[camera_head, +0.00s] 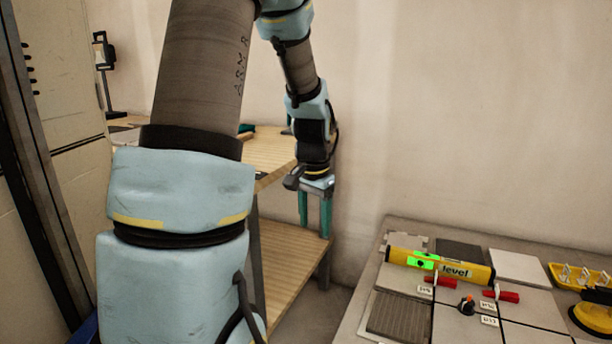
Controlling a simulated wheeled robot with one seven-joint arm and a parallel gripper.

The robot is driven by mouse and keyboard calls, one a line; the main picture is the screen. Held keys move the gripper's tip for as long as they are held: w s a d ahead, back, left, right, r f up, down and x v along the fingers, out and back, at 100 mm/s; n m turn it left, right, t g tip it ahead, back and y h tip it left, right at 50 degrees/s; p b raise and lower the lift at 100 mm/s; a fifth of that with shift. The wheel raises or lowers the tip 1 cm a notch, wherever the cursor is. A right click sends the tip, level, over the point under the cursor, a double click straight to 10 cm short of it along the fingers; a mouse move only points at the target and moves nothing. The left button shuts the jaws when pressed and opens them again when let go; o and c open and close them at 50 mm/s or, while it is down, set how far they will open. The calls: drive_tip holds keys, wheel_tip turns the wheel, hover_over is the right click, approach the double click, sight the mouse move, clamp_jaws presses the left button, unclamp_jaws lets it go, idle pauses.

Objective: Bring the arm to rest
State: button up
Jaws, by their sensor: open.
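My arm (182,195) rises close to the camera in the left half of the view, bends over at the top and hangs down again. My gripper (315,215) is at its end, pointing down in front of the wall, left of the tile table. Its two teal fingers are spread apart with nothing between them. It is apart from the tiles and from the tools on them.
A wooden shelf (285,262) stands behind my arm.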

drive_tip(key=s+a+n, duration=0.7)
drive_tip(key=s+a, duration=0.2)
drive_tip(key=s, duration=0.3)
wheel_tip(320, 180, up, 24)
drive_tip(key=p, duration=2.4)
drive_tip(key=shift+w+d+m+p, duration=0.15)
drive_tip(key=shift+w+m+p, duration=0.15)
